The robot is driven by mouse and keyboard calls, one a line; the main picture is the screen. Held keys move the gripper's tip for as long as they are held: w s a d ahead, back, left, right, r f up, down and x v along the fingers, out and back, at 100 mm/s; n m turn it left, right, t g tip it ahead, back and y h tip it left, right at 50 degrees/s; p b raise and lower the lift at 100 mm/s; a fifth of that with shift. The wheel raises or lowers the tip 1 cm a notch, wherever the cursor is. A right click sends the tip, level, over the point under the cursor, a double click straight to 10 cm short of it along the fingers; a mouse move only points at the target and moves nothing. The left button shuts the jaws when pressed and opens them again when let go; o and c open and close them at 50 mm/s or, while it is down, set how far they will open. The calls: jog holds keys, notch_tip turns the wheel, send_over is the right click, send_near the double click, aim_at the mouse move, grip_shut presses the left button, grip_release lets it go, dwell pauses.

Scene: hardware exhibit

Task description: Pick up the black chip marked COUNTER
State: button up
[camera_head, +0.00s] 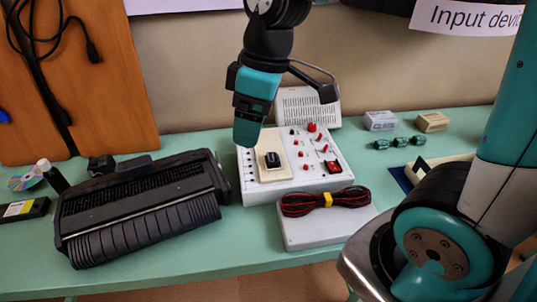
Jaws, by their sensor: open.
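A small black chip (272,159) sits on a cream block (275,174) at the left of a white panel (256,195) with red and black knobs. Its marking is too small to read. My gripper (246,138) hangs, open and empty, at the end of my teal and black arm in the upper middle. Its teal tip shows just up and left of the chip, apart from it in the picture. The exact height of the gripper above the panel is hard to tell.
A bundle of red and black wire (305,203) lies on a grey box in front of the panel. A large black ribbed device (140,212) stands left. Several dark green parts (400,142) and small boxes (380,121) are at the right. Bare green table (222,262) shows in front.

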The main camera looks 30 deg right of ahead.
jog(key=w+d+f+n+h, duration=0.2)
jog(key=w+d+f, duration=0.1)
jog(key=w+d, duration=0.5)
jog(key=n, duration=0.2)
send_over(271, 157)
notch_tip(271, 157, down, 4)
jog(key=shift+g+h, duration=0.3)
jog(key=f, duration=0.3)
jog(key=f+p, duration=0.1)
jog(key=f, duration=0.3)
jog(key=f+p, duration=0.1)
jog(key=f, duration=0.2)
jog(key=shift+d+f, duration=0.3)
jog(key=shift+f, duration=0.1)
jog(key=shift+a+f+p, duration=0.2)
jog(key=shift+f+p, duration=0.9)
jog(key=shift+f, duration=1.9)
jog(key=shift+c, duration=0.4)
jog(key=c, duration=0.9)
